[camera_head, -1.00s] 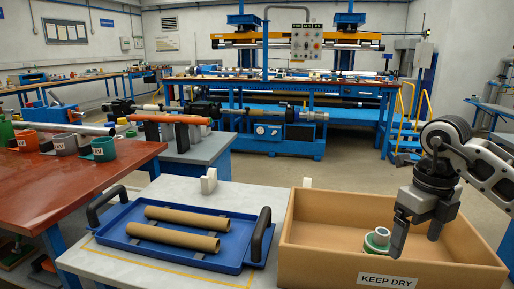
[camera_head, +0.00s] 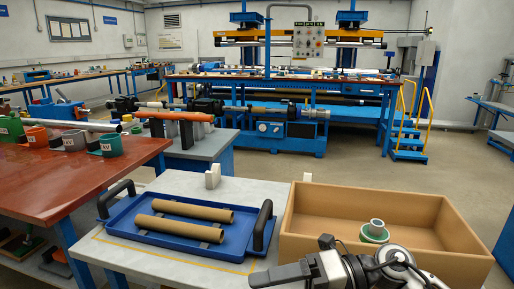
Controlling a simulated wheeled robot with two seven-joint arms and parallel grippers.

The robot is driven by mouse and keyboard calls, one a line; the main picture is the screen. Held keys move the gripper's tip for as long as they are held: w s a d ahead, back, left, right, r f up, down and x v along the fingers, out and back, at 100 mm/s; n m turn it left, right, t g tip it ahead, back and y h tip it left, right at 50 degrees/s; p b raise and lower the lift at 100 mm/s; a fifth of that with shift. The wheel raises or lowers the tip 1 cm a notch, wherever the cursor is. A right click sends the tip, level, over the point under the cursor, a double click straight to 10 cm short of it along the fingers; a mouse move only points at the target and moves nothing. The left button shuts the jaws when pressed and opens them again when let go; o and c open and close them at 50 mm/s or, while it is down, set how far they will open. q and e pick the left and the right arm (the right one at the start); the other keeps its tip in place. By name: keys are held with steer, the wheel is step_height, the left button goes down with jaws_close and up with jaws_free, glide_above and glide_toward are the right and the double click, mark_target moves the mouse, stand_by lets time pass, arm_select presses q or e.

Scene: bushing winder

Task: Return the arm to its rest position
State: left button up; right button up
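My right arm crosses the bottom right of the head view, in front of the cardboard box. Its gripper (camera_head: 270,278) points left, low at the box's front left corner and cut by the bottom edge; its fingers overlap in this view, so I cannot tell if they are open. I see nothing held in it. A green and white roll (camera_head: 374,231) sits inside the open cardboard box (camera_head: 420,205), apart from the gripper. My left gripper is not in view.
A blue tray (camera_head: 190,238) with black handles holds two brown tubes (camera_head: 185,221) on the light table (camera_head: 180,185). A red-brown table (camera_head: 75,180) with several cups stands at left. The blue winding machine (camera_head: 270,130) stands behind; open floor lies at right.

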steer(key=w+d+f+m+t+h+p, duration=0.1)
steer(key=d+m+t+h, duration=0.15)
steer(key=m+t, duration=0.9)
steer(key=w+d+f+m+t+h, duration=0.25)
steer(key=m+t, duration=0.55)
steer(key=m, duration=0.7)
steer(key=s+d+f+m+g+h, duration=0.3)
steer(key=s+f+m+h, duration=0.1)
steer(key=f, duration=0.4)
steer(key=s+d+f+m+g+h, duration=0.3)
steer(key=s+f+m+g, duration=0.1)
steer(key=s+f+m, duration=0.3)
steer(key=shift+s+d+f+h+p, duration=0.3)
steer(key=shift+s+f+h, duration=0.1)
steer(key=shift+s+f, duration=0.5)
